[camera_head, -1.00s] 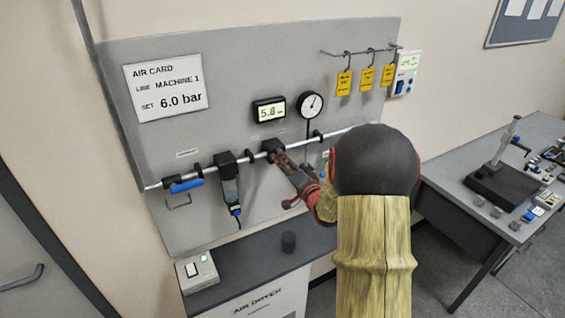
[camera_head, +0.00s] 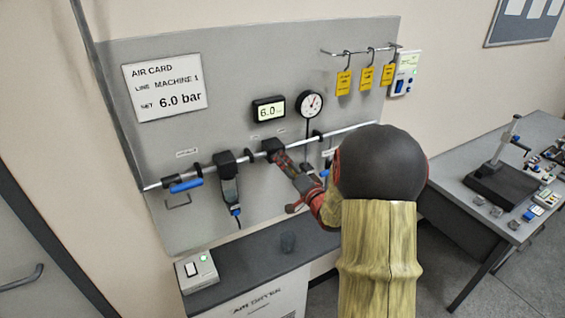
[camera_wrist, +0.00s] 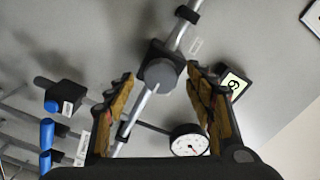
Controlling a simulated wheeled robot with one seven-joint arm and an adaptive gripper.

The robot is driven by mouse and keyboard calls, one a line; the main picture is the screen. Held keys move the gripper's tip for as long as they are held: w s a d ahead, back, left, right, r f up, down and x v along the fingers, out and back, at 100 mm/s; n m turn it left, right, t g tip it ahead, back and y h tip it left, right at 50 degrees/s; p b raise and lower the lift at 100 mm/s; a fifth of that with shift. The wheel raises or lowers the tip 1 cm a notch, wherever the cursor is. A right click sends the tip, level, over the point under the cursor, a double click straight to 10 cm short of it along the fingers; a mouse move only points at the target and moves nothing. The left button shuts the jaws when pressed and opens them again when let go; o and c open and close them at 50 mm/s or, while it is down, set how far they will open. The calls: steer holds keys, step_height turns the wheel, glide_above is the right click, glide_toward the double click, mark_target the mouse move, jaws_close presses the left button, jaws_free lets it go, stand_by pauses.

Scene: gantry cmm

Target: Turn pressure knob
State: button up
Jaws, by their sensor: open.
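The dark pressure regulator with its round grey knob (camera_wrist: 160,74) sits on the silver air pipe. In the wrist view it lies ahead of and between the fingers of my gripper (camera_wrist: 160,95), which is open and apart from the knob. In the head view the regulator (camera_head: 272,146) is on the panel, with my gripper (camera_head: 290,165) just below and right of it; the knob is hidden there. The digital display (camera_head: 269,111) reads 6.0. The air card (camera_head: 166,86) says set 6.0 bar. A round dial gauge (camera_head: 309,104) hangs right of the display.
A filter unit (camera_head: 229,180) and a blue-handled valve (camera_head: 186,185) are left of the regulator. Yellow tags (camera_head: 366,78) hang at upper right. The air dryer (camera_head: 262,262) stands below the panel. A bench (camera_head: 465,215) stands at right.

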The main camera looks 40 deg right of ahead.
steer(key=v, duration=1)
steer(key=shift+w, duration=0.1)
steer(key=s+d+f+n+g+h+b, duration=0.1)
steer(key=s+d+f+n+g, duration=0.1)
steer(key=s+f+g, duration=0.5)
steer(key=s+d+f+n+g+h, duration=0.1)
steer(key=s+d+f+n+g, duration=0.1)
steer(key=s+f+g, duration=0.45)
steer(key=s+a+r+n+y+b, duration=0.1)
steer(key=a+n+y+b, duration=0.1)
steer(key=a, duration=1)
steer(key=s+a+r+n+t+y+b, duration=0.1)
steer(key=a+n+b, duration=0.4)
steer(key=a, duration=0.8)
steer(key=s+a+r+n+y+b, duration=0.2)
steer(key=a+b, duration=0.3)
steer(key=a, duration=0.7)
steer(key=shift+s+a+r+n+y, duration=0.35)
steer(key=shift+r+n+y, duration=0.2)
steer(key=shift+n, duration=0.35)
